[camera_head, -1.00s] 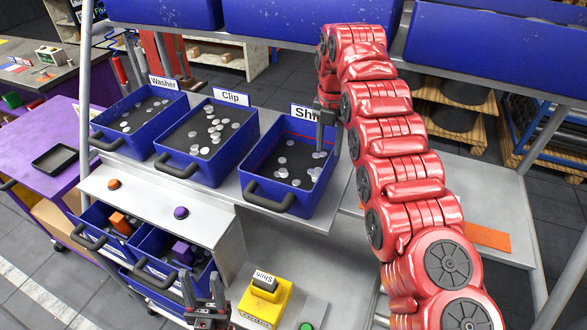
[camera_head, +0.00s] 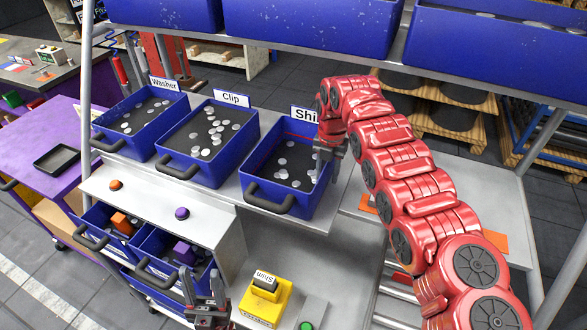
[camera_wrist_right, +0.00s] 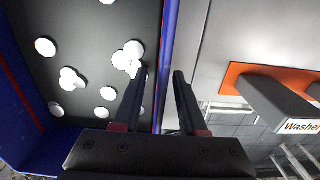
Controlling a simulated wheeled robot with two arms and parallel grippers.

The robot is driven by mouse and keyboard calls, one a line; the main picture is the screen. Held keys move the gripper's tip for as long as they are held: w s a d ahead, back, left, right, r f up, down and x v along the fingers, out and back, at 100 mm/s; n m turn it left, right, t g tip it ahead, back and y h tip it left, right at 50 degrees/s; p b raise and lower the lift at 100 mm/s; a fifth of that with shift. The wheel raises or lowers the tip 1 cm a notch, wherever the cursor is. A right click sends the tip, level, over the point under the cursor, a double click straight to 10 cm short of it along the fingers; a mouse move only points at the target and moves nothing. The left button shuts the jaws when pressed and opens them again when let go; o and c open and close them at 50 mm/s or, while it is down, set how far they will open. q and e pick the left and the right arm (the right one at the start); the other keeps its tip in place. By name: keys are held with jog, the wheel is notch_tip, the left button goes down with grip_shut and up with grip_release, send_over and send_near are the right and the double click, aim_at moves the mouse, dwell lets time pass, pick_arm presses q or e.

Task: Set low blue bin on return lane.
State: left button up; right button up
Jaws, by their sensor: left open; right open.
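The blue bin labelled "Shim" (camera_head: 262,178) stands at the right end of a row of three blue bins, with a sparse scatter of pale discs on its dark floor. My right gripper (camera_head: 330,165) is open and empty at this bin's right wall. In the right wrist view the fingers (camera_wrist_right: 160,75) point down on either side of the blue wall (camera_wrist_right: 168,50), apart from each other. Metal rollers (camera_head: 393,292), possibly the return lane, show partly behind my right arm.
The "Clip" bin (camera_head: 238,150) and "Washer" bin (camera_head: 113,143) stand to the left. More blue bins (camera_head: 310,22) hang on the shelf above. An orange strip (camera_head: 495,240) lies right.

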grip_shut()
jog(key=shift+w, duration=0.1)
dwell(1.2)
